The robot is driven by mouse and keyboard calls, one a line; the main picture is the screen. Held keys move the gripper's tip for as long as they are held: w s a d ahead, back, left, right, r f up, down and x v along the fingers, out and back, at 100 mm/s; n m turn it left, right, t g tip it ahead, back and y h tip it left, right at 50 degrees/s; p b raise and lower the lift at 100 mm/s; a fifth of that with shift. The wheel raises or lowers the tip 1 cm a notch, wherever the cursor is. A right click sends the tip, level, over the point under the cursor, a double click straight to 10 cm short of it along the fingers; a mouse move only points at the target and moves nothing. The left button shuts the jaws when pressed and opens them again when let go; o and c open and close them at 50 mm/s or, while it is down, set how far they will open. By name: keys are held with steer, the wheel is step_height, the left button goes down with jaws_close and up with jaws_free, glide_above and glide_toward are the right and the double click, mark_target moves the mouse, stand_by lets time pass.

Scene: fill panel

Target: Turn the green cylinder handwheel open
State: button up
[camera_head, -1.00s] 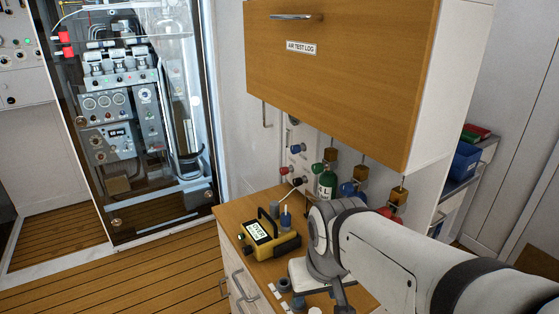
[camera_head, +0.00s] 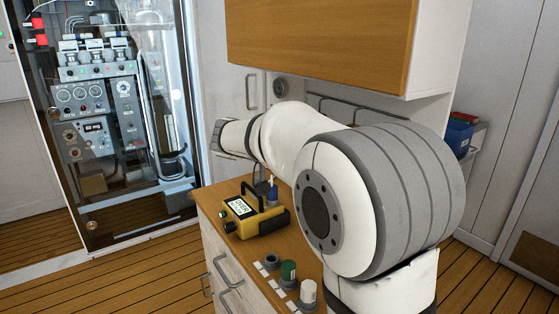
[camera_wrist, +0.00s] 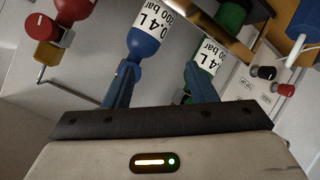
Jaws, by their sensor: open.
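My gripper (camera_wrist: 160,88) is open in the wrist view, its two blue fingers apart with nothing clearly held. A blue cylinder (camera_wrist: 145,42) with a white label shows beyond the left finger. A green cylinder's label (camera_wrist: 209,54) shows just beyond the right finger, which partly covers that cylinder. In the head view my arm hides the cylinders, and my gripper's fingers cannot be seen.
A red handwheel (camera_wrist: 42,27) is at upper left in the wrist view. A panel with small red (camera_wrist: 266,72) and black knobs is at right. In the head view a yellow device (camera_head: 254,221) stands on the wooden counter, below the wall cabinet (camera_head: 315,45).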

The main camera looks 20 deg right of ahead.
steer(key=w+a+r+m+t+h+b, duration=0.15)
steer(key=w+a+m+h+b, duration=0.3)
steer(key=w, duration=0.55)
steer(key=w+d+t, duration=0.1)
steer(key=w+d, duration=0.1)
steer(key=d, duration=0.6)
steer(key=shift+w+n, duration=0.2)
steer(key=shift+n, duration=0.15)
steer(key=shift+c, duration=0.4)
steer(key=c, duration=0.9)
